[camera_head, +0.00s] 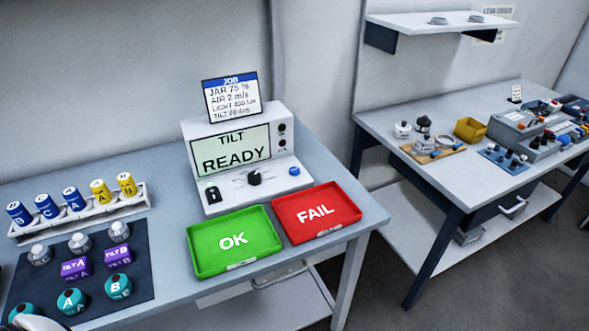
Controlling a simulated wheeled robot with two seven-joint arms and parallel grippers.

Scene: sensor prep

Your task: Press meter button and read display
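The meter (244,150) is a pale box on the near bench. Its display (230,151) reads "TILT READY". On its sloped front are a blue round button (294,171) at the right, a black knob (254,178) in the middle and a small black part (212,194) at the left. Nothing touches the button. A job card (231,96) above the meter reads JAR 75 %, AIR 2 m/s, a LIGHT line that is hard to read, and a TILT line that seems to say 20 deg. Neither gripper's fingers show.
A green OK tray (234,242) and a red FAIL tray (316,212) lie empty before the meter. A white rack (80,214) holds several blue and yellow cylinders. A dark mat (137,252) holds purple TILT blocks, teal round parts and grey-white parts. Another bench (450,177) stands right.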

